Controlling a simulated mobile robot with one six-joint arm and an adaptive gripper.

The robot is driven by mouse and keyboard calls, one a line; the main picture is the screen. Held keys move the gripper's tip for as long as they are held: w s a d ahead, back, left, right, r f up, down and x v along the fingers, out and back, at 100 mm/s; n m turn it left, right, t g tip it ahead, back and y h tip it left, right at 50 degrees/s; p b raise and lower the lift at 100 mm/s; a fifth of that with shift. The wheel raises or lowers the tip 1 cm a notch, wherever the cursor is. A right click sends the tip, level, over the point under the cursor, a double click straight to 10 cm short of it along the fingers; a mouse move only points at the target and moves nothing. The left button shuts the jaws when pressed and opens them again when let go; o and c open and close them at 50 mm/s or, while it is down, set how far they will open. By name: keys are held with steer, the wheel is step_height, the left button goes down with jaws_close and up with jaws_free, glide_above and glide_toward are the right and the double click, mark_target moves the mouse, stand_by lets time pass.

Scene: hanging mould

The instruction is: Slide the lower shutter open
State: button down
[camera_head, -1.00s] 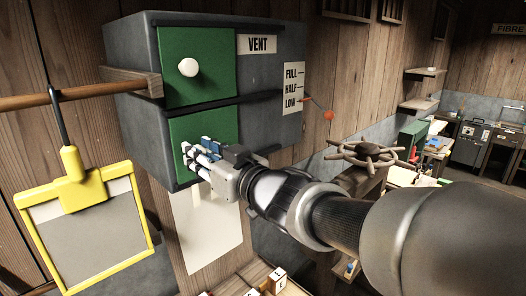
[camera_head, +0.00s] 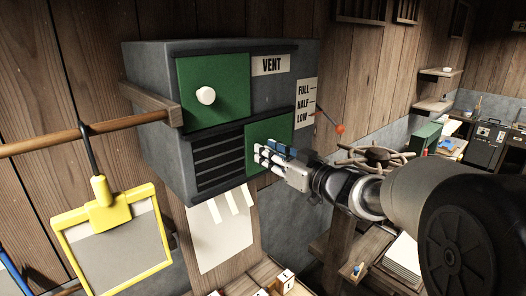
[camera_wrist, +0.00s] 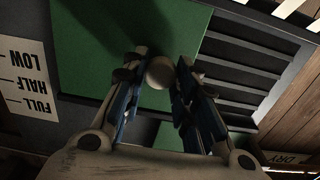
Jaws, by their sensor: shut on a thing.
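The lower shutter (camera_head: 262,138) is a green panel on the front of the grey vent box (camera_head: 160,90). It stands to the right, and dark louvre slats (camera_head: 218,160) show uncovered at its left. My gripper (camera_head: 264,155) is at the shutter's lower part in the head view. In the wrist view my gripper (camera_wrist: 163,78) has its fingers closed around a pale round knob (camera_wrist: 160,72) on the green panel. The upper green shutter (camera_head: 200,95) with a white knob (camera_head: 205,96) covers the upper left opening.
A lever with a red tip (camera_head: 340,129) stands beside the FULL, HALF, LOW label (camera_head: 306,103). A yellow-framed board (camera_head: 115,240) hangs from a wooden rail (camera_head: 60,140) at left. White paper (camera_head: 222,235) hangs below the box.

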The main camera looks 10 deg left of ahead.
steer(key=shift+w+d+r, duration=0.1)
steer(key=shift+w+d, duration=0.05)
steer(key=c, duration=1.7)
jaws_free()
steer(key=o, duration=0.4)
steer(key=shift+w+d, duration=0.15)
steer(key=shift+w, duration=0.05)
steer(key=shift+s, duration=0.1)
